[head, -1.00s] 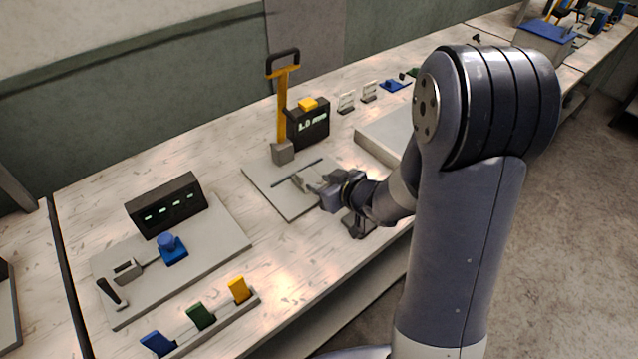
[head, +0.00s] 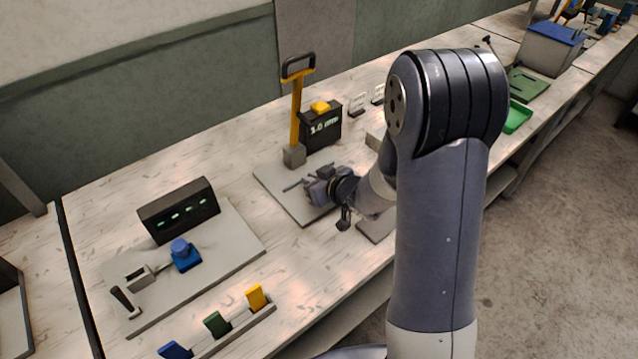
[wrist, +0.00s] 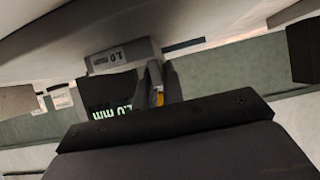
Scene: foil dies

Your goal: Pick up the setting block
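A grey block marked 1.0 mm (wrist: 120,57) shows upside down in the wrist view, in front of a black display box that also reads 1.0 mm. I take it as the setting block; I cannot pick it out in the head view. My gripper (head: 312,184) is low over the grey plate (head: 275,182), in front of the yellow-handled lever. The wrist view does not clearly show the fingertips. I cannot tell whether they touch the block or are apart from it.
The yellow lever (head: 296,110) on its grey foot and the black display box (head: 322,130) stand just behind my gripper. A board with a blue knob (head: 180,248) lies at the left. A rack with blue, green and yellow tabs (head: 235,328) is at the front edge.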

